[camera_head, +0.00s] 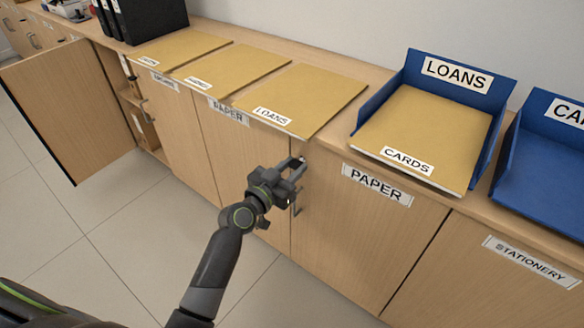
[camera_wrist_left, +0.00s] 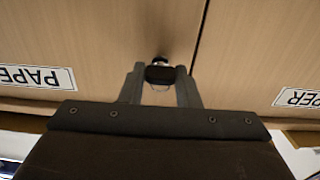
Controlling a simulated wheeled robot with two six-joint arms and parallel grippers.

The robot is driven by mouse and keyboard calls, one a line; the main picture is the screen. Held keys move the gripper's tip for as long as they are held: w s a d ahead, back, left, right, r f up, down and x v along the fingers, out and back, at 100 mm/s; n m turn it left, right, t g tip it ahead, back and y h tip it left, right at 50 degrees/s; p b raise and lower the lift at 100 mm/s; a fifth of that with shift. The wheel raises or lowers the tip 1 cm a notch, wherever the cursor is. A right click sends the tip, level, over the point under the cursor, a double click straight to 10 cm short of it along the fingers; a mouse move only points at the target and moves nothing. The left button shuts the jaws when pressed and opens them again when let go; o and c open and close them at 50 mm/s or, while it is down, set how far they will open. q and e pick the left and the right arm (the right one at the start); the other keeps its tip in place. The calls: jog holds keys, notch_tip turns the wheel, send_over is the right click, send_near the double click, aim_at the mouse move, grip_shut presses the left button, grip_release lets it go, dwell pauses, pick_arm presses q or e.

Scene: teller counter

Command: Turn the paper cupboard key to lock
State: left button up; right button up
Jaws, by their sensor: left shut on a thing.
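The paper cupboard door (camera_head: 350,255) carries a PAPER label (camera_head: 377,185) and is closed flush in the counter front. My left gripper (camera_head: 299,168) reaches the upper left edge of this door. In the left wrist view the left gripper's fingers (camera_wrist_left: 160,88) are shut on the black head of the key (camera_wrist_left: 159,74). The key sits at a silver lock (camera_wrist_left: 160,57), close beside the gap between two doors. In the head view the gripper hides the key. My right gripper is not in view.
A handle (camera_head: 297,200) hangs just below the gripper. Another cupboard door (camera_head: 70,110) stands wide open at the left. Folders (camera_head: 305,95) lie along the counter top, with a blue LOANS tray (camera_head: 488,145) on the right. The floor (camera_head: 130,230) in front is clear.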

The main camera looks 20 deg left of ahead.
pick_arm(q)
jog(key=shift+n, duration=0.3)
jog(key=n, duration=0.3)
jog(key=shift+n, duration=0.4)
jog(key=n+p, duration=0.1)
jog(key=n, duration=0.4)
jog(key=shift+p, duration=0.3)
jog(key=n+p, duration=0.1)
jog(key=n, duration=0.6)
jog(key=shift+p, duration=0.3)
jog(key=shift+n, duration=0.6)
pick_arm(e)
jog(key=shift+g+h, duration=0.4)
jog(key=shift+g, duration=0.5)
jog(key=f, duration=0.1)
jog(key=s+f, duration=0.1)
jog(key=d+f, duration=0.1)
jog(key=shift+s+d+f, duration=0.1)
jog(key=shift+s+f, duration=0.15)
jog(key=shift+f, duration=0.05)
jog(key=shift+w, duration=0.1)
